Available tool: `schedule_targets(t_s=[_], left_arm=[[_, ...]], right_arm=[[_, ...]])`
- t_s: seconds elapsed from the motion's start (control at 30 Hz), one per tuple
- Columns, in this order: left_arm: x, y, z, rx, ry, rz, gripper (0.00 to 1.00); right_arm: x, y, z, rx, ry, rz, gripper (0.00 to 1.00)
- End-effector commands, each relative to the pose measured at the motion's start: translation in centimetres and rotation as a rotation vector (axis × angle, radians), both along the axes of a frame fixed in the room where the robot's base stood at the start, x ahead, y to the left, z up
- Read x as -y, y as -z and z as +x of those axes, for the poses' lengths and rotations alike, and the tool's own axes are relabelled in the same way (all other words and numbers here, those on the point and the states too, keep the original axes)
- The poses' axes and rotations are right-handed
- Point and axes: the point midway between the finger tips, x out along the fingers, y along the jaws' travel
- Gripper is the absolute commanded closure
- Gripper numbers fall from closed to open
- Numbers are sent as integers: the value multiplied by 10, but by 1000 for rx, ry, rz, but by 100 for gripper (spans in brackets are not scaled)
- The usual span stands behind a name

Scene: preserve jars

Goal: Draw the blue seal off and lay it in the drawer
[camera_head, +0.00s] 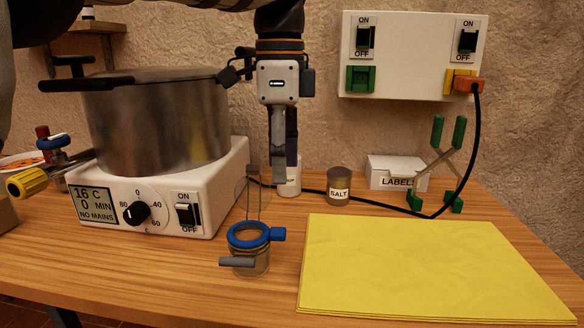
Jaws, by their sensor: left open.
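The blue seal (249,235) is a ring with a square tab on its right side. It sits around the mouth of a small clear glass jar (257,265) at the front middle of the table. A grey lever (237,263) crosses the jar's front, and a clear upright piece, perhaps the open lid, stands behind the ring. My left gripper (285,187) points down behind and slightly right of the jar, open and empty, apart from the seal. I cannot make out a drawer. My right gripper is not in view.
A steel pot (155,120) stands on a white heater (215,190) at left. A yellow mat (420,265) covers the right. Behind are a salt pot (339,182), a labels box (393,165), green-tipped tongs (438,160) and a black cable. A second blue ring (53,142) shows far left.

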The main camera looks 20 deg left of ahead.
Motion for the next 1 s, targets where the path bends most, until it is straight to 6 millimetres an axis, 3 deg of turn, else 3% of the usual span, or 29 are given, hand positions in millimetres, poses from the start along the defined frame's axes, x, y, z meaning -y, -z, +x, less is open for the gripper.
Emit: schedule_targets(t_s=[0.4,0.6,0.83,1.0], left_arm=[[0,91,-2,2,0,1,55],[0,108,-1,2,-1,1,55],[0,109,-1,2,-1,0,55],[0,109,-1,2,-1,1,93]], right_arm=[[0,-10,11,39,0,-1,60],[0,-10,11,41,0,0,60],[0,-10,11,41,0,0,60],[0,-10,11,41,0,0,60]])
